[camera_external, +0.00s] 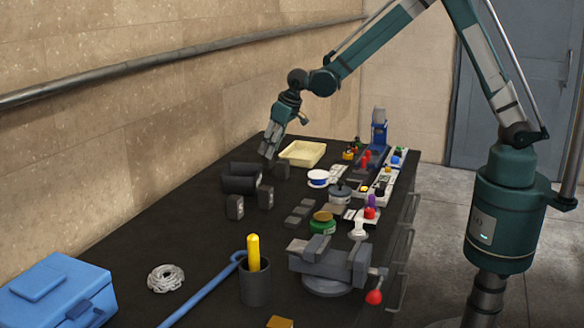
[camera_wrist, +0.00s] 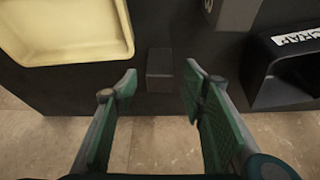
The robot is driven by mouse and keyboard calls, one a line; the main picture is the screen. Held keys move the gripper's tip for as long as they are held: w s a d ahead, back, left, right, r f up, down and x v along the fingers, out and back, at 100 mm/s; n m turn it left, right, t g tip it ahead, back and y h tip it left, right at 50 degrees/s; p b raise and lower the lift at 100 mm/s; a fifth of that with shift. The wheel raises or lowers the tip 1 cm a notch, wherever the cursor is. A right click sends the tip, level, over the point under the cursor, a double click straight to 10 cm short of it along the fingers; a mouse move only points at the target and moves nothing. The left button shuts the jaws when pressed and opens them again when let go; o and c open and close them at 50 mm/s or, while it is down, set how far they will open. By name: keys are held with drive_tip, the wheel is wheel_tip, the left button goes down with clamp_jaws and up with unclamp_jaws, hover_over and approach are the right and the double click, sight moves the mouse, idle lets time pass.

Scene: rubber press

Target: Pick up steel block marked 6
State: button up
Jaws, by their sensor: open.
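My gripper (camera_external: 270,153) is open and empty, pointing down at the far left part of the bench. In the wrist view its two green fingers (camera_wrist: 157,84) stand apart. A small dark block (camera_wrist: 159,70) shows between and beyond the fingertips, not gripped. A second, larger-looking grey block (camera_wrist: 232,14) is cut off by the top edge. In the external view dark blocks stand at the far left (camera_external: 282,170), the middle (camera_external: 265,197) and nearer (camera_external: 235,207). No number is legible, so I cannot tell which is marked 6.
A black bin (camera_wrist: 285,75) labelled SCRAP lies right of the block in the wrist view. A cream tray (camera_wrist: 70,57) lies left. In the external view, a vise (camera_external: 325,265), a cup (camera_external: 254,287) and a blue toolbox (camera_external: 55,292) are nearer. The bench edge is close to my fingers.

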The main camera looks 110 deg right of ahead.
drive_tip(key=shift+x, duration=2.6)
drive_tip(key=shift+w, duration=0.1)
drive_tip(key=shift+c, duration=0.5)
clamp_jaws()
drive_tip(key=shift+r, duration=0.1)
drive_tip(key=shift+r, duration=4.95)
